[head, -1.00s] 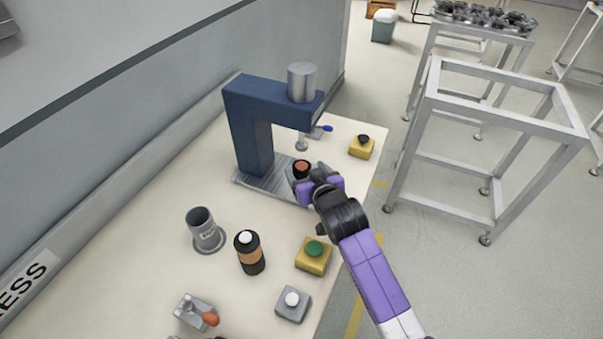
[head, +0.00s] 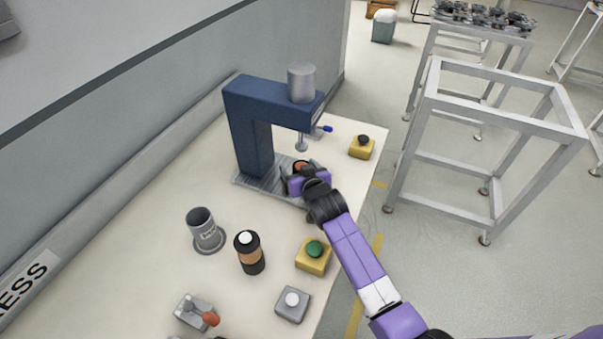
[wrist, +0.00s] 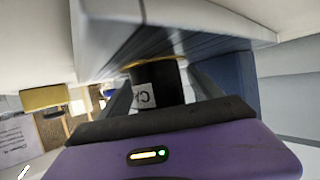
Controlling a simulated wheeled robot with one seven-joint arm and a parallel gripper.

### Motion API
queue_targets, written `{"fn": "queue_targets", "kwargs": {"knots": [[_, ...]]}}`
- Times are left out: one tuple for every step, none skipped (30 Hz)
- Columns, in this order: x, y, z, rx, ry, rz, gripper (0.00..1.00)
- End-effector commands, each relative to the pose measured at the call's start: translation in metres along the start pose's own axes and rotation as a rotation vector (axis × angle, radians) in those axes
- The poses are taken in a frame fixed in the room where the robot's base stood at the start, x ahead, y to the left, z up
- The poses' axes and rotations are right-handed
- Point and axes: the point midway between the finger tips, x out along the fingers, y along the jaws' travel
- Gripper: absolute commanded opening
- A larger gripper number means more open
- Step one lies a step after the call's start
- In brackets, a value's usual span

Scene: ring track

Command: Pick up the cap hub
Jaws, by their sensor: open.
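The cap hub, which I take to be the dark cylinder with an orange top (head: 301,165), sits on the grey ribbed base of the blue press, under its ram. My gripper (head: 297,177) is at the hub and partly hides it in the head view. In the wrist view, the black hub (wrist: 158,84) with a white label stands between my two open fingers (wrist: 162,90), one on each side. Whether either finger touches it I cannot tell.
The blue press (head: 249,120) rises just behind and left of my gripper, its arm and ram (head: 301,143) overhead. A yellow box with a green button (head: 314,254), a black bottle (head: 249,253) and a grey cup (head: 204,229) stand nearer on the bench.

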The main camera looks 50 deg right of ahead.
Motion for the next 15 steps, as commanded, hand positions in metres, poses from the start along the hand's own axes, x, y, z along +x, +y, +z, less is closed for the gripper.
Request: {"fn": "queue_targets", "kwargs": {"knots": [[0.0000, -0.0001, 0.0002, 0.000, 0.000, 0.000, 0.74], [-0.0001, -0.0001, 0.0002, 0.000, 0.000, 0.000, 0.74], [-0.0002, -0.0001, 0.0003, 0.000, 0.000, 0.000, 0.74], [-0.0002, -0.0001, 0.0003, 0.000, 0.000, 0.000, 0.74], [-0.0003, -0.0001, 0.0003, 0.000, 0.000, 0.000, 0.68], [-0.0003, -0.0002, 0.0003, 0.000, 0.000, 0.000, 0.60], [-0.0003, -0.0002, 0.0003, 0.000, 0.000, 0.000, 0.54], [-0.0004, -0.0002, 0.0004, 0.000, 0.000, 0.000, 0.48], [-0.0004, -0.0002, 0.0004, 0.000, 0.000, 0.000, 0.41], [-0.0004, -0.0002, 0.0004, 0.000, -0.001, 0.000, 0.35], [-0.0004, -0.0002, 0.0004, 0.000, -0.001, 0.000, 0.29], [-0.0004, -0.0002, 0.0004, 0.000, -0.001, 0.000, 0.21], [-0.0005, -0.0002, 0.0004, 0.000, -0.001, 0.000, 0.15], [-0.0005, -0.0002, 0.0004, 0.000, -0.001, 0.000, 0.09], [-0.0005, -0.0002, 0.0004, 0.000, -0.001, 0.000, 0.01]]}}
